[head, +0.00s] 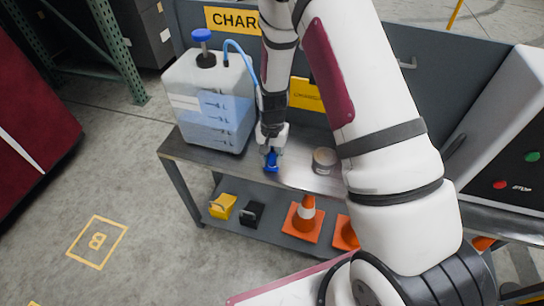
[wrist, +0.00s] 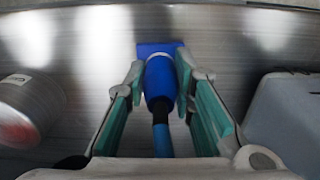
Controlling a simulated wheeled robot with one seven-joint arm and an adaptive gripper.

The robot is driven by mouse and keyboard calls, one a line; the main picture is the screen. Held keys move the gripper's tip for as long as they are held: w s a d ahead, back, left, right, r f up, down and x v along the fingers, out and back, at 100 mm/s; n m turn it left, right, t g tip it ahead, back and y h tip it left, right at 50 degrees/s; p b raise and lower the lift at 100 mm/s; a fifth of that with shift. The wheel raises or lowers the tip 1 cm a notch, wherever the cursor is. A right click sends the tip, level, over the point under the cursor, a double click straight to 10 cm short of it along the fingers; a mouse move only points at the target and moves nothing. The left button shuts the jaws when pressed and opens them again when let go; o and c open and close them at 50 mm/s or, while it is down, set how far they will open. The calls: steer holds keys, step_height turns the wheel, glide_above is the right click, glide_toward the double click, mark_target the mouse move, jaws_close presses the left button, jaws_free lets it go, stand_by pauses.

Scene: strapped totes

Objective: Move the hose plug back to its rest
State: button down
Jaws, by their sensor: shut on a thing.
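The blue hose plug (wrist: 158,82) is between the fingers of my gripper (wrist: 160,72) in the wrist view, with a dark blue hose (wrist: 162,140) running from it toward the camera. A flat blue piece (wrist: 150,47) shows at the plug's far end; I cannot tell whether it is the rest or part of the plug. In the head view the plug (head: 271,160) shows below my gripper (head: 271,150), at the metal bench top (head: 190,152). I cannot tell whether it touches the bench. The light blue hose (head: 240,50) rises from the translucent jug (head: 180,85) and passes behind my arm.
A round can (head: 325,160) stands right of my gripper in the head view. The jug with a blue cap stands close on the left. Orange cones (head: 306,215), a yellow box (head: 222,206) and a black box (head: 250,214) sit on the lower shelf.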

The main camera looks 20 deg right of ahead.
steer(key=shift+f, duration=0.1)
steer(key=c, duration=1.3)
jaws_free()
step_height(320, 180, up, 12)
steer(key=shift+r, duration=0.1)
